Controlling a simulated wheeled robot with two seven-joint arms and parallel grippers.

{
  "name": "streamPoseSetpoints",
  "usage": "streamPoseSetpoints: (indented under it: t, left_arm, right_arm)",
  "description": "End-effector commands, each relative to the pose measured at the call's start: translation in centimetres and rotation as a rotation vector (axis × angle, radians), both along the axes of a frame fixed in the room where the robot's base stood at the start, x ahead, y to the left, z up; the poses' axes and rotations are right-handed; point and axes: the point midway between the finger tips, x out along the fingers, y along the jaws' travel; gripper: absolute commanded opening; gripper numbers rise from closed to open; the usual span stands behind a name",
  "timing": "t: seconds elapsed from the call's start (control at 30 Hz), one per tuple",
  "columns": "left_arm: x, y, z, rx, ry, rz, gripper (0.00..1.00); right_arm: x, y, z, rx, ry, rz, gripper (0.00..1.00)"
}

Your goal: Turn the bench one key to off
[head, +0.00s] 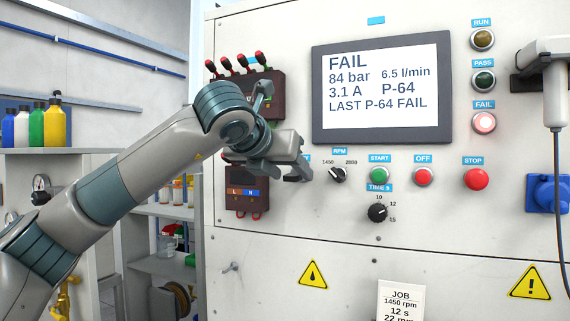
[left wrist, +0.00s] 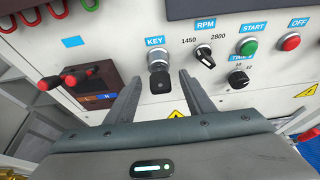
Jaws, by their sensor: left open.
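The bench one key shows in the left wrist view as a black key (left wrist: 159,84) in a silver round lock (left wrist: 157,58), under a blue KEY label (left wrist: 155,41). The black bow hangs below the lock; its exact turn is hard to tell. In the head view the key is hidden behind my left gripper (head: 298,172), with only a sliver of the label beside it. My left gripper is open, with one finger on each side of the key and no visible grip on it. My right gripper is in neither view.
The RPM knob (head: 338,174), START button (head: 378,175), OFF button (head: 423,177) and STOP button (head: 475,179) sit right of the key. A dark red box with red terminals (left wrist: 88,86) is to its left. The screen (head: 381,88) reads FAIL; the FAIL lamp (head: 484,122) looks lit.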

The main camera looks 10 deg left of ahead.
Motion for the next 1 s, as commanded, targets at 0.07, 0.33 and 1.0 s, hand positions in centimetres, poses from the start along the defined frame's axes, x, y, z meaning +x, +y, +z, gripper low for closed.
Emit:
streamPoseSetpoints:
  t: [0.07, 0.33, 1.0]
  left_arm:
    - [0.0, 0.0, 0.0, 0.000, 0.000, 0.000, 0.48]
    - [0.0, 0.0, 0.0, 0.000, 0.000, 0.000, 0.27]
    - [0.1, 0.3, -0.5, -0.258, 0.047, 0.000, 0.05]
  right_arm:
    - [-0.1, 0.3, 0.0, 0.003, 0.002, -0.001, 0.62]
    - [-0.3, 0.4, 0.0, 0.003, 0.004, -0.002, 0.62]
    - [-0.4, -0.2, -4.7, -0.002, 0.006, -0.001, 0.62]
